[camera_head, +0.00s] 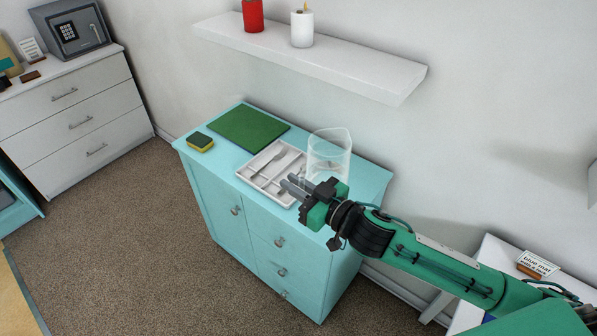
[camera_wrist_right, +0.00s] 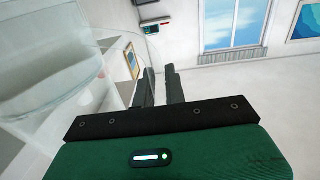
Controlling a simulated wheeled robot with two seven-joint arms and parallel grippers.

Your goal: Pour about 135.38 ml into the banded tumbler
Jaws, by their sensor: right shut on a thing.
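A large clear glass vessel with a lip (camera_head: 330,148) shows above the turquoise cabinet, just behind my right gripper (camera_head: 296,187). It also fills the left of the right wrist view (camera_wrist_right: 50,50). My right gripper is shut on this vessel; the exact grip point is hard to make out through the clear glass. The vessel looks roughly upright in the head view. I cannot tell how much liquid it holds. I see no banded tumbler in either view. My left gripper is not in view.
The turquoise cabinet (camera_head: 368,188) bears a cutlery tray (camera_head: 252,173), a green board (camera_head: 248,127) and a sponge (camera_head: 200,141). A white shelf (camera_head: 350,68) overhangs behind.

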